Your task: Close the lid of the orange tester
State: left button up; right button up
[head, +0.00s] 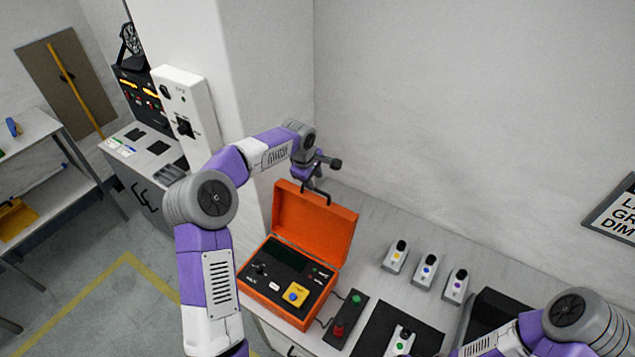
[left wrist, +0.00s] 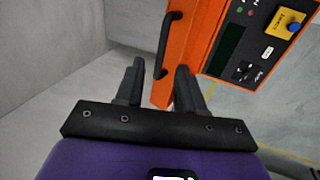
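The orange tester (head: 262,287) stands on the counter with its lid (head: 318,228) raised upright at the back, its dark panel showing. A black handle (head: 316,197) is on the lid's top edge; it also shows in the left wrist view (left wrist: 167,46). My left gripper (head: 325,170) is just above and behind the lid's top edge. In the left wrist view its fingers (left wrist: 160,78) are spread with nothing held between them. The right finger overlaps the orange lid in the picture; contact cannot be told. My right arm enters at lower right, its gripper out of frame.
A box with red and green buttons (head: 346,318) is right of the tester. Several white units with coloured buttons (head: 426,270) stand farther right, one on a black mat (head: 376,337). A wall panel (head: 186,112) and pillar are behind left.

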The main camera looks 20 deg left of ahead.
aim_at(317, 190)
pick_arm(q)
jog(key=x, duration=0.5)
jog(key=shift+f+p, duration=0.2)
jog(key=shift+p, duration=0.2)
jog(key=shift+s, duration=0.1)
grip_shut()
